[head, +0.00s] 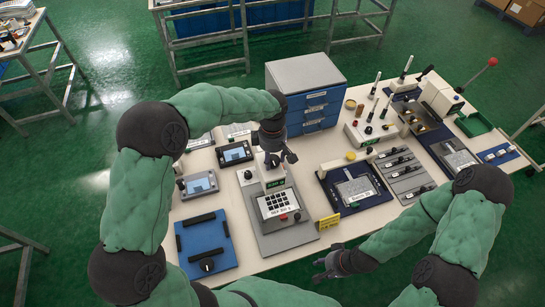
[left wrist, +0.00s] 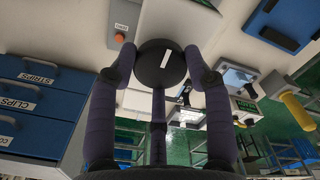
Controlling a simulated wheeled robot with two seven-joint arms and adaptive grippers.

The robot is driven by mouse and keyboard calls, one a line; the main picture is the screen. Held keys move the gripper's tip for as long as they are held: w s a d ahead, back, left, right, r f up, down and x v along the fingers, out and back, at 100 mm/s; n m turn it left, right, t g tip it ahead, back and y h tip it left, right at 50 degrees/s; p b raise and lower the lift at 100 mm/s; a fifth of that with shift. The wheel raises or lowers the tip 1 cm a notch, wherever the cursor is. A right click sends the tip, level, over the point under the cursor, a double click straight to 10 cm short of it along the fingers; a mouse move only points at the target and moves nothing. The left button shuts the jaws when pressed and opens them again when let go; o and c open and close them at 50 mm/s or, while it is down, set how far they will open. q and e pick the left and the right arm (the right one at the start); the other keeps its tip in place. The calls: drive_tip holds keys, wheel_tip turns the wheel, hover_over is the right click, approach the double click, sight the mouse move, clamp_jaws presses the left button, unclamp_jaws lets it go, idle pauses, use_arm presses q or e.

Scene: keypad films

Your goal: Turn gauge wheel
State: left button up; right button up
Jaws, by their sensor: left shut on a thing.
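The gauge wheel (left wrist: 162,64) is a dark round knob with a white mark on its face, seen in the left wrist view. My left gripper (left wrist: 160,58) is shut on it, with one finger at either side of its rim. In the head view my left gripper (head: 279,160) is over the back of a grey keypad device (head: 277,205) with a green display (head: 275,184). It hides the wheel there. My right gripper (head: 323,269) is near the table's front edge, with fingers apart and nothing between them.
A drawer cabinet (head: 305,92) with blue drawers stands behind the left gripper. A blue tray (head: 206,245) lies at front left, and small display units (head: 198,184) stand left of the keypad device. Lever and slider panels (head: 404,172) fill the right. A yellow sign (head: 328,222) stands at the front.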

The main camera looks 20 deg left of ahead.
sight(272, 159)
use_arm(q)
drive_tip(key=shift+s+f, duration=0.1)
drive_tip(key=o, duration=1.2)
drive_tip(key=shift+c, duration=0.2)
wheel_tip(272, 159, up, 12)
